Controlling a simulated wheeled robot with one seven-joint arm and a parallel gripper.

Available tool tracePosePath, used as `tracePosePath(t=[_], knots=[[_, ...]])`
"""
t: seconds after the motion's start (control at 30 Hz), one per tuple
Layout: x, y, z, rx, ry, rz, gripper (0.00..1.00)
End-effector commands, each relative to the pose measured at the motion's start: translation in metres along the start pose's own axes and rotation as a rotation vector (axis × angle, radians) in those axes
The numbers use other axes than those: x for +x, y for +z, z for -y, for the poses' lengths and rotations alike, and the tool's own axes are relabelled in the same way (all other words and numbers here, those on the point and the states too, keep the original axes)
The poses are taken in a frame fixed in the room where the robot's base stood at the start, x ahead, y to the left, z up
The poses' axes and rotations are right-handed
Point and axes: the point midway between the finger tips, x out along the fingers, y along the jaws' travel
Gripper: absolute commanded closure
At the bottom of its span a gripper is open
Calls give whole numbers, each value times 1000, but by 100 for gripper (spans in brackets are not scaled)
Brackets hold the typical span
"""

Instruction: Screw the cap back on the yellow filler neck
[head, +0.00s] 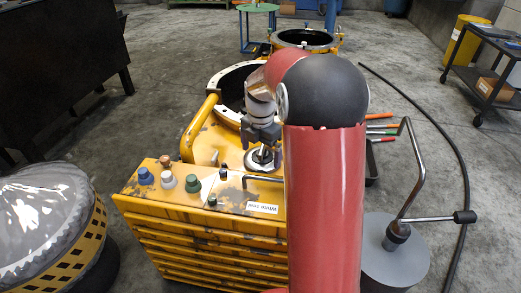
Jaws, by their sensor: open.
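My gripper (262,150) points down over the yellow housing, directly above or around a round silver fitting (251,166); contact cannot be told. Its jaws are open. On the housing's flat front top (235,196) stand several small cap-like pieces: a blue one (146,177), a pale one (168,181), a green one (193,184), a brown one (165,161) and a dark one (223,173). I cannot tell which is the filler cap. No yellow filler neck shows clearly; my red arm hides the housing's right side.
A yellow pipe (201,121) curves along the housing's left. An open ring flange (222,79) lies behind the gripper. A grey round stand with a bent metal bar (414,190) is at the right. A black hose (455,140) crosses the floor.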

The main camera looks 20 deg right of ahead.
Motion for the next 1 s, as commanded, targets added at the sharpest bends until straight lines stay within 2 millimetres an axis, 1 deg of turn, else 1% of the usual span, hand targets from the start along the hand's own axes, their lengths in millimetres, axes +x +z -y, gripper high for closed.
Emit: tracePosePath(t=[0.03,0.3,0.53,0.7,0.97,1.0], knots=[[13,0,0,0,-1,-1,0],[53,-1,0,0,-1,-1,0],[82,0,1,2,-3,-2,0],[92,0,0,1,0,-1,0],[92,-1,0,1,0,-1,0],[92,-1,0,1,0,-1,3]])
